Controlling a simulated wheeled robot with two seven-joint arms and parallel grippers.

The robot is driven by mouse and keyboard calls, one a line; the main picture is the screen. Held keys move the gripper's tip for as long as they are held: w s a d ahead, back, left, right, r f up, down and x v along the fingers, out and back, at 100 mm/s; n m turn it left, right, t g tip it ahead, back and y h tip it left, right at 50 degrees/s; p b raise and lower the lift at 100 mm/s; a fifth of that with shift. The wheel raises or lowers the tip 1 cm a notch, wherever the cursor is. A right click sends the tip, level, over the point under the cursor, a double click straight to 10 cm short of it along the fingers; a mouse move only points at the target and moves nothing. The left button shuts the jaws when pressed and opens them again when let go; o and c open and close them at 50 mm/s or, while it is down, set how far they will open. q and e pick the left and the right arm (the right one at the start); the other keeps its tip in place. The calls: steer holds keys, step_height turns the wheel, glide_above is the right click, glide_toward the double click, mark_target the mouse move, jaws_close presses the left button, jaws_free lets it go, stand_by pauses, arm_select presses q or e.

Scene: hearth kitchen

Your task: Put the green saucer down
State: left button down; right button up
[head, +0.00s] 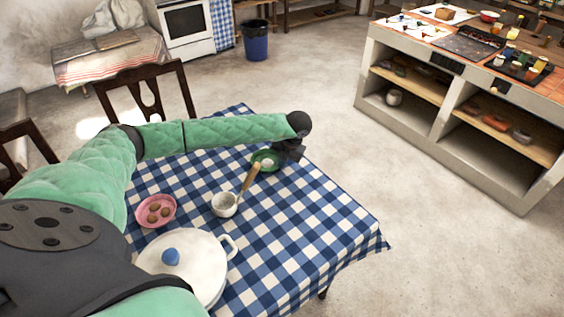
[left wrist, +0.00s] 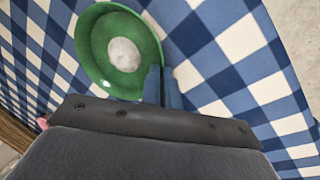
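The green saucer (head: 257,157) is at the far right part of the checked table, with a small whitish round thing (head: 267,163) in its middle. My left gripper (head: 290,152) is at the saucer's right side in the head view. In the left wrist view, its two blue-grey fingers (left wrist: 164,86) are close together at the rim of the saucer (left wrist: 88,50), apparently with the rim between them. The saucer looks about level; I cannot tell whether it touches the cloth or is just above it. My right gripper is not in view.
The table's blue-and-white cloth (head: 318,215) is clear to the right. A white cup (head: 224,206) with a wooden handle sticking out stands near the saucer. A pink dish (head: 141,213) with brown pieces and a white lidded pot (head: 190,262) stand nearer.

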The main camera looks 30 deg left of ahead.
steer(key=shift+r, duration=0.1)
arm_select(q)
steer(key=c, duration=2)
jaws_free()
steer(key=shift+c, duration=0.2)
steer(key=o, duration=0.4)
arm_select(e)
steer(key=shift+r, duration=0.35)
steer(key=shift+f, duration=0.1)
